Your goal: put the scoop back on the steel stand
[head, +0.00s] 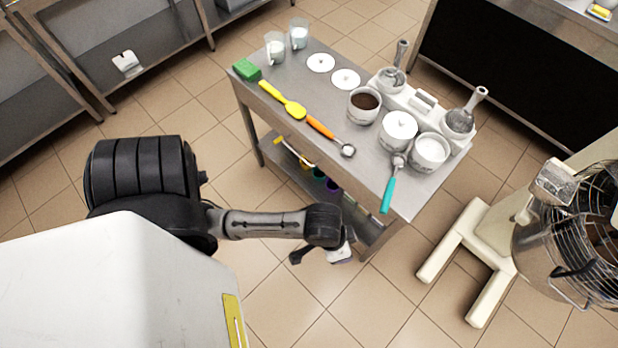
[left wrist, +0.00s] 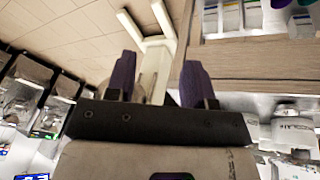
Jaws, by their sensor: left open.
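A scoop with an orange handle (head: 321,127) and small round metal head lies on the steel table (head: 365,162). A scoop with a teal handle (head: 387,194) lies nearer the table's right front corner. Two steel scoops, one at the back (head: 393,78) and one at the right (head: 461,120), sit in a white holder. I cannot tell which scoop or stand is meant. My left gripper (head: 343,254) is in front of the table, below its top. In the left wrist view, its purple fingers (left wrist: 158,78) are apart with nothing between them. My right gripper is out of view.
A mixer (head: 560,235) stands at the right. Tiled floor lies clear between.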

